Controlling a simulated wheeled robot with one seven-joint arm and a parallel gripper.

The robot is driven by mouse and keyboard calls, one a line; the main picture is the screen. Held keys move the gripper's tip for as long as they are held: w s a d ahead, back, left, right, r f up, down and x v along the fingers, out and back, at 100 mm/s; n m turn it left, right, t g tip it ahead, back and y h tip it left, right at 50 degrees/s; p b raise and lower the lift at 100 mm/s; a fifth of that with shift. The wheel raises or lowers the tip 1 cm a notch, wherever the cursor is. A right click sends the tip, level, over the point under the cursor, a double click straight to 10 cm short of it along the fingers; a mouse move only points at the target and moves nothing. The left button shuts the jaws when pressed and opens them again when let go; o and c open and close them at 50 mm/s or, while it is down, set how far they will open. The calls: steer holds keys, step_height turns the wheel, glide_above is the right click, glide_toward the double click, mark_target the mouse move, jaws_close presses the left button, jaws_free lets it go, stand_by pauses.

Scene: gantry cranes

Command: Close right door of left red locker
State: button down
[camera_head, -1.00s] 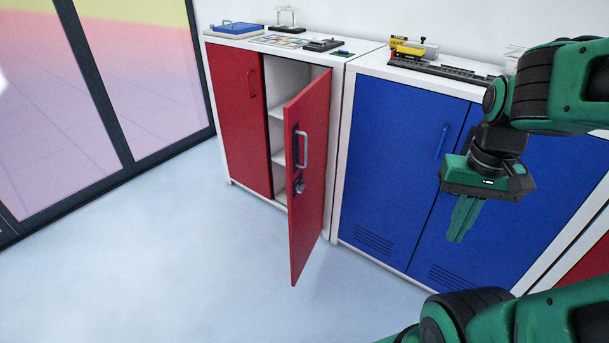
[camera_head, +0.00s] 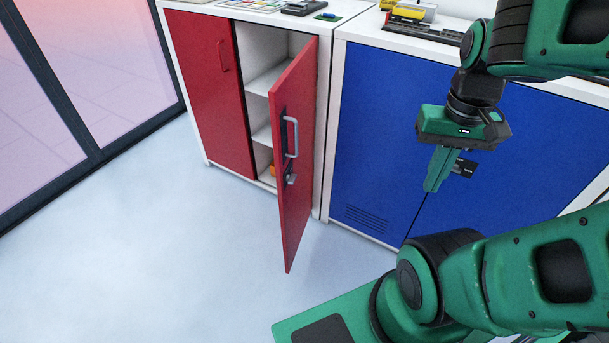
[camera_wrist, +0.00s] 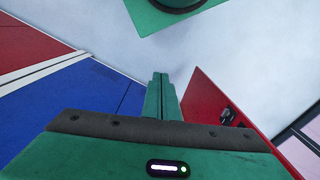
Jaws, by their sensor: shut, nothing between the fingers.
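The left red locker (camera_head: 323,130) has a white frame and two red doors. Its left door (camera_head: 213,88) is closed. Its right door (camera_head: 296,165) stands wide open, swung out into the room, with a grey handle and a lock on its face. The open door also shows in the wrist view (camera_wrist: 205,105), right of the fingers. My gripper (camera_head: 433,190) is shut and empty, pointing down in front of the blue locker, to the right of the open door and apart from it. The fingers also show in the wrist view (camera_wrist: 161,85).
A blue locker (camera_head: 370,150) with closed doors stands right of the red one. Small items, including a yellow and black device (camera_head: 412,14), lie on the tops. Dark-framed glass panels (camera_head: 90,100) stand at the left. The floor (camera_head: 150,240) before the red locker is clear.

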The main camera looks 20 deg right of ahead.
steer(key=w+a+f+m+t+y, duration=0.1)
steer(key=w+a+f+t+y, duration=0.2)
steer(key=w+f, duration=0.8)
steer(key=w+a+f+t+y, duration=0.1)
steer(key=w+f+t+y, duration=0.45)
steer(key=w, duration=0.85)
steer(key=w+a+f+g+h, duration=0.1)
steer(key=w+a+f+g, duration=0.1)
steer(key=w+a+f, duration=0.5)
steer(key=shift+w+a+f, duration=0.35)
steer(key=shift+a+f, duration=0.5)
steer(key=shift+a, duration=0.15)
steer(key=shift+a+m+g+h, duration=0.1)
steer(key=shift+m+g+h, duration=0.15)
steer(key=shift+m, duration=0.05)
